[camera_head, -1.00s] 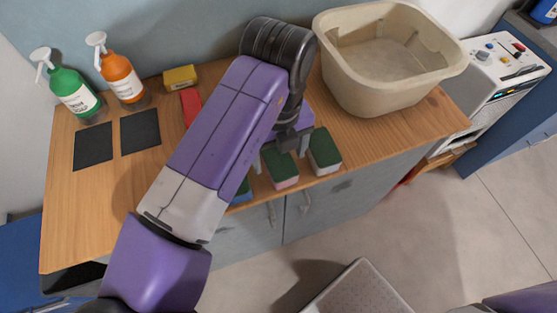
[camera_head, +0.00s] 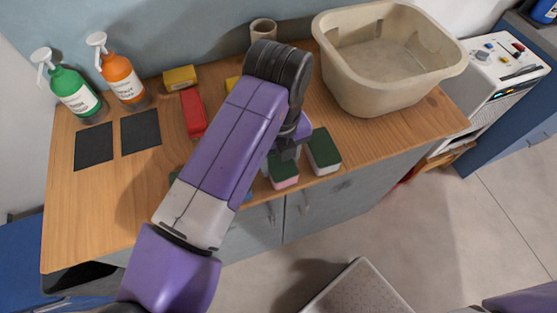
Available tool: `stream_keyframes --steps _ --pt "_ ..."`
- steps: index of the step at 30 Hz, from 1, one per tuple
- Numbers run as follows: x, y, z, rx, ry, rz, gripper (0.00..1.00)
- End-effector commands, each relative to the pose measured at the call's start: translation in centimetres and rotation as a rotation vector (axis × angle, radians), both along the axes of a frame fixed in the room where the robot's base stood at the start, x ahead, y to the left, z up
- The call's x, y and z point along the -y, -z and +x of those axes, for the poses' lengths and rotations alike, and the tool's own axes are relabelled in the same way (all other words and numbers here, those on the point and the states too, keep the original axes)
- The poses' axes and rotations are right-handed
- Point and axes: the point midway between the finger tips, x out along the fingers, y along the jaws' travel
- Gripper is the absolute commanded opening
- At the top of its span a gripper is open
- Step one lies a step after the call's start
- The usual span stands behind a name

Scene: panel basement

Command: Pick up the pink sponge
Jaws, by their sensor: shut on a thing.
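The pink sponge (camera_head: 284,183) has a dark green top and a pink lower side. It is near the front edge of the wooden counter, to the left of a green-topped, pale sponge (camera_head: 325,169). My gripper (camera_head: 286,160) points down over the pink sponge and is shut on it. The fingertips are partly hidden, and I cannot tell whether the sponge touches the counter. My purple arm covers the middle of the counter and most of another sponge to the left.
A beige basin (camera_head: 365,88) stands at the back right. A red object (camera_head: 193,114), a yellow sponge (camera_head: 180,77) and a round tan container (camera_head: 263,31) are also on the counter (camera_head: 75,215).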

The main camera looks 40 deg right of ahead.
Motion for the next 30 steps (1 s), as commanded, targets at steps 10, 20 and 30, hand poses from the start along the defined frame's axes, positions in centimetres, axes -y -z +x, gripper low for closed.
stream_keyframes --steps 10,20,30 --pt "0.0 -2.1 0.1 0.002 0.001 0.0 0.13" --pt "0.0 -10.1 0.1 0.006 0.003 0.002 0.13" --pt "0.0 -17.8 0.0 0.002 0.002 0.0 0.13"
